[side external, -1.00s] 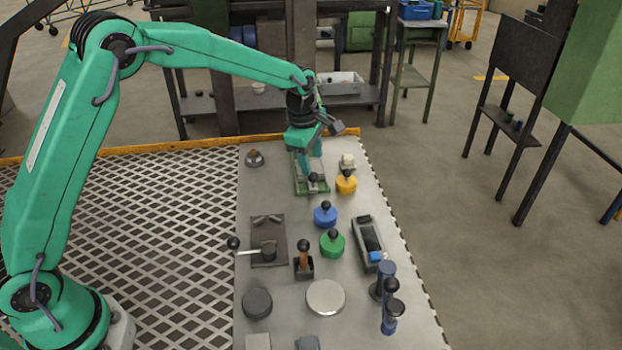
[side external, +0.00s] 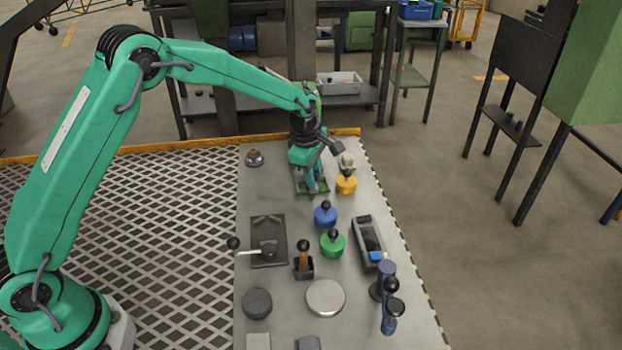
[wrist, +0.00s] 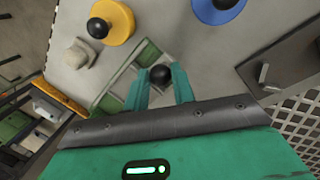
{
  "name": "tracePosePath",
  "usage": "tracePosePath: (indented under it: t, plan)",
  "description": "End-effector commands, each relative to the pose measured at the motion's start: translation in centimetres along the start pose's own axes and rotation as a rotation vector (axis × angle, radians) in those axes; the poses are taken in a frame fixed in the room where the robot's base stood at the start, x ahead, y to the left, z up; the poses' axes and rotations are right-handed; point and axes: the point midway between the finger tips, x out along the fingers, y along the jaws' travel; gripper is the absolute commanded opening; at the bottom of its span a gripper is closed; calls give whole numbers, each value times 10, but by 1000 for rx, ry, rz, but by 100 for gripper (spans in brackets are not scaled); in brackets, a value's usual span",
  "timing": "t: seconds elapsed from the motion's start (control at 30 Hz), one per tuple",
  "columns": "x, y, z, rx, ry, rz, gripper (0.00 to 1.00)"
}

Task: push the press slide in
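The press slide appears as a green framed fixture (side external: 325,183) at the far end of the metal table. Its green frame also shows in the wrist view (wrist: 118,88). A round black knob (wrist: 160,75) lies between my fingertips in the wrist view; in the side view it is hidden by my gripper. My gripper (side external: 313,188) points down over the fixture. Its two green fingers (wrist: 161,78) are spread apart, one on each side of the knob. I cannot tell whether they press on it.
A yellow knobbed disc (side external: 346,185) and a pale knobbed piece (side external: 346,163) stand close to the right of the fixture. A blue knobbed disc (side external: 325,217) and a green one (side external: 332,245) stand nearer. A small round piece (side external: 254,158) is at left. Bare table lies left of the fixture.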

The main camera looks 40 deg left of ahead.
Motion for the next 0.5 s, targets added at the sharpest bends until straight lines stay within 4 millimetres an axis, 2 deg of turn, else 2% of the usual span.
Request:
tracePosePath:
  t: [0.03, 0.07, 0.27, 0.5]
  plan:
    - [0, 0, 0, 0, 0, -1, 5]
    - [0, 0, 0, 0, 0, -1, 0]
    - [0, 1, -1, -1, 1, -1, 0]
    - [3, 21, -14, -3, 6, 3, 0]
